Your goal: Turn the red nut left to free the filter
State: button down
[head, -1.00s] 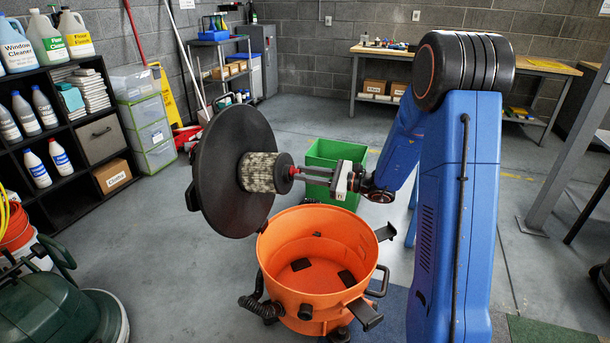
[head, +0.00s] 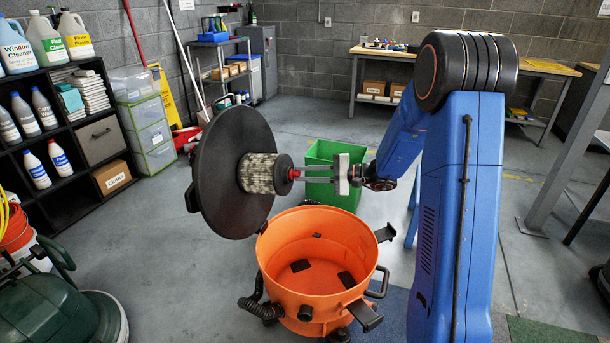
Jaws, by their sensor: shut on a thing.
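The filter (head: 259,173) is a grey-white pleated cylinder fixed on its side to the inner face of a large black disc-shaped lid (head: 214,176). The lid stands tilted up on edge above the orange drum (head: 330,287). A dark end cap covers the filter's right end, and the small red nut (head: 294,173) sits at its centre. My gripper (head: 299,174) reaches in from the right, level with the filter. Its two fingers are shut on the red nut and partly hide it.
The open orange drum stands below my gripper, with black latches and a hose at its sides. A green bin (head: 333,180) stands behind the gripper. A black shelf (head: 75,140) with bottles is at left, a green machine (head: 60,295) at lower left. Floor between is clear.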

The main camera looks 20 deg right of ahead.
jog(key=shift+n, duration=0.6)
jog(key=c, duration=1.6)
grip_release()
jog(key=shift+d, duration=0.1)
jog(key=v, duration=1.7)
jog(key=shift+d+r, duration=0.1)
jog(key=shift+r, duration=0.05)
